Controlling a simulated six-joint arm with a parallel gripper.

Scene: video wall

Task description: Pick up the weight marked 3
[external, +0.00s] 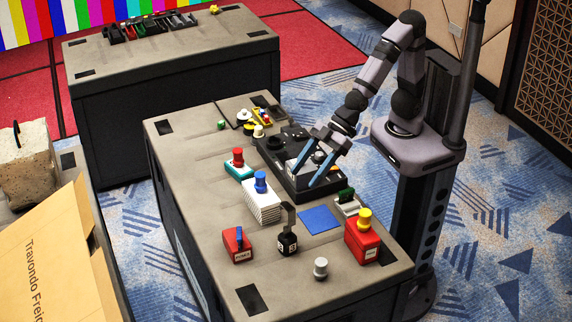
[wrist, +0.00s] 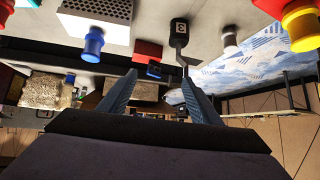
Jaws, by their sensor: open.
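My gripper (external: 301,181) is open and empty, its two blue fingers pointing down and forward above the dark tray on the table. In the wrist view its fingers (wrist: 159,78) are spread apart. A red block (external: 363,243) with a yellow knob also bears a label.
A red block with a blue part (external: 237,245), a white perforated block with a blue knob (external: 262,205), a teal block with a red knob (external: 239,167) and a grey cylinder (external: 320,268) stand around. A flat blue square (external: 320,219) lies between tray and weights.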

